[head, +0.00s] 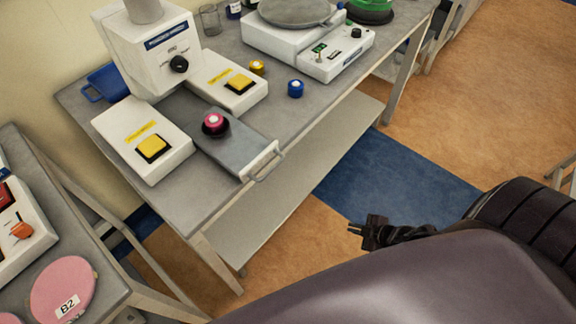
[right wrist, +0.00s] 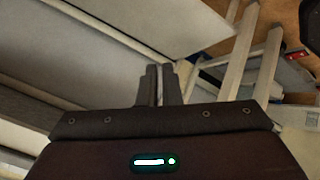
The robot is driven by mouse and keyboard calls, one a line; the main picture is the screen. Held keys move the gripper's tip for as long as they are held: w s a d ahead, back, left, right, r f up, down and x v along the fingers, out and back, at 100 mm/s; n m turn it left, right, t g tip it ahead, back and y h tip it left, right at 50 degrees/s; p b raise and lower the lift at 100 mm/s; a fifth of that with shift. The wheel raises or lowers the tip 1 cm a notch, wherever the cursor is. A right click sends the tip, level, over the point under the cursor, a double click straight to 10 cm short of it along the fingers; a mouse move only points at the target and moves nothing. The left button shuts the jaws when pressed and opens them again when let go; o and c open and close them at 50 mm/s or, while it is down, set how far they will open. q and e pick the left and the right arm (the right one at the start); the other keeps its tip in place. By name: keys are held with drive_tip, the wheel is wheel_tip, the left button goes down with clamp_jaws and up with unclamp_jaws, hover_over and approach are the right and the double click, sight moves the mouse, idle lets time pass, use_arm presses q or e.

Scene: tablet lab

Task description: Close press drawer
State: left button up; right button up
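The press (head: 160,50) is a white machine on the grey bench, with two white boxes bearing yellow buttons at its base. Its grey drawer (head: 232,143) is pulled out toward the bench's front edge, between the boxes. A pale bar handle (head: 265,163) is on the drawer's front end. A dark round piece with a pink top (head: 214,122) sits on the drawer. My right gripper (head: 354,230) is over the floor, in front of the bench and well apart from the handle. In the right wrist view its fingers (right wrist: 160,86) are together with nothing between them. My left gripper is out of view.
The bench (head: 215,195) has a lower shelf (head: 300,170). Another table with a pink disc (head: 62,285) is at lower left. Floor before the bench is clear.

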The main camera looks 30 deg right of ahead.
drive_tip(key=w+r+n+y, duration=0.1)
drive_tip(key=r, duration=0.2)
drive_tip(key=w+d+r+n+t+y, duration=0.1)
drive_tip(key=w+r+n, duration=0.1)
drive_tip(key=r, duration=0.2)
drive_tip(key=w+r+n, duration=0.2)
drive_tip(key=r, duration=0.1)
drive_tip(key=shift+d+r+y, duration=0.2)
drive_tip(key=shift+y, duration=0.2)
clamp_jaws()
drive_tip(key=a+r+n+g+y, duration=0.1)
drive_tip(key=a+r+n+y, duration=0.25)
drive_tip(key=r, duration=0.45)
drive_tip(key=a+r+n+g+y, duration=0.2)
drive_tip(key=r+n, duration=0.3)
drive_tip(key=r, duration=0.2)
drive_tip(key=a+r+n+g+y, duration=0.1)
drive_tip(key=a+r+n+y, duration=0.2)
drive_tip(key=r+n, duration=0.35)
drive_tip(key=w+a+m+p, duration=0.1)
drive_tip(key=w+a+p, duration=0.2)
drive_tip(key=w+a, duration=0.4)
drive_tip(key=shift+a+f+m, duration=0.3)
drive_tip(key=shift+a+f, duration=0.05)
drive_tip(key=shift+a, duration=1.2)
drive_tip(key=shift+w, duration=0.15)
